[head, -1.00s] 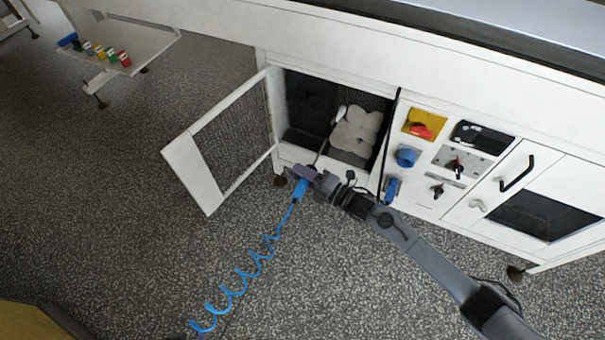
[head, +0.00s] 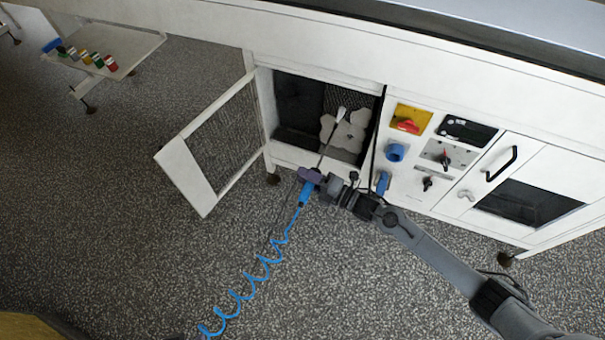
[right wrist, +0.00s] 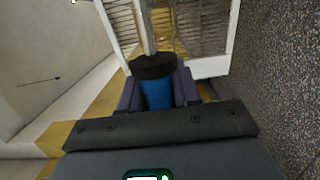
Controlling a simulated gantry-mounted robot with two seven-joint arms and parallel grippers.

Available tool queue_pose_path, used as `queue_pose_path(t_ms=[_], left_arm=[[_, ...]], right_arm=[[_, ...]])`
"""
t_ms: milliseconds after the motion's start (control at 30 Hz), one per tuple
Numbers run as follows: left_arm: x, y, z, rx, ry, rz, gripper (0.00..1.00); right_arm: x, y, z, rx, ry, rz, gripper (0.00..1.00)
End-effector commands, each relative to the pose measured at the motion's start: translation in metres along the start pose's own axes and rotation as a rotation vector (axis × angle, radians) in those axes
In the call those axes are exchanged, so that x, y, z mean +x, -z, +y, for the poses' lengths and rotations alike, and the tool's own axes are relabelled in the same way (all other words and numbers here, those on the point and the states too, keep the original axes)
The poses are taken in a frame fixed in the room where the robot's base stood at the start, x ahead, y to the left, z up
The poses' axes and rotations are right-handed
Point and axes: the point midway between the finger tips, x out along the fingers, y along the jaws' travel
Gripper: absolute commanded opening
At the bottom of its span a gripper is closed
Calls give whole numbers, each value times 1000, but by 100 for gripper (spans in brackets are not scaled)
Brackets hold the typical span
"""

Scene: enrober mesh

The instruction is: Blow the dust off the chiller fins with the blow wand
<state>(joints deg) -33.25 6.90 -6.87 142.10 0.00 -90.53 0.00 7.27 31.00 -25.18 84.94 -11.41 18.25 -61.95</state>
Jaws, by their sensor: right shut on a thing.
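The blow wand has a blue handle (head: 304,193) and a thin tube (head: 325,146) with a pale tip. My right gripper (head: 311,177) is shut on the handle in front of the open compartment. The handle also shows between the fingers in the right wrist view (right wrist: 157,93). The tube reaches up into the compartment, its tip in front of the dark chiller fins (head: 350,100). A pale, lobed patch of dust (head: 347,137) covers the lower part of the fins. Whether the tip touches anything cannot be told. My left gripper is not in view.
The mesh door (head: 212,140) stands open to the left of the compartment. A blue coiled hose (head: 240,300) trails from the wand down the floor. Knobs and a yellow-backed red switch (head: 408,122) are on the panel at right. A shelf (head: 115,45) with small coloured items is far left.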

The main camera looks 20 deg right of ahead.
Motion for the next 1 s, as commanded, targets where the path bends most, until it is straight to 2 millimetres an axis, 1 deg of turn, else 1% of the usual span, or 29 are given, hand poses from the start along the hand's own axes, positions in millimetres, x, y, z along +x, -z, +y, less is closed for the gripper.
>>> queue_pose_path(t_ms=[1000], left_arm=[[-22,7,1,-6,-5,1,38]], right_arm=[[-50,-8,1,1,0,0,0]])
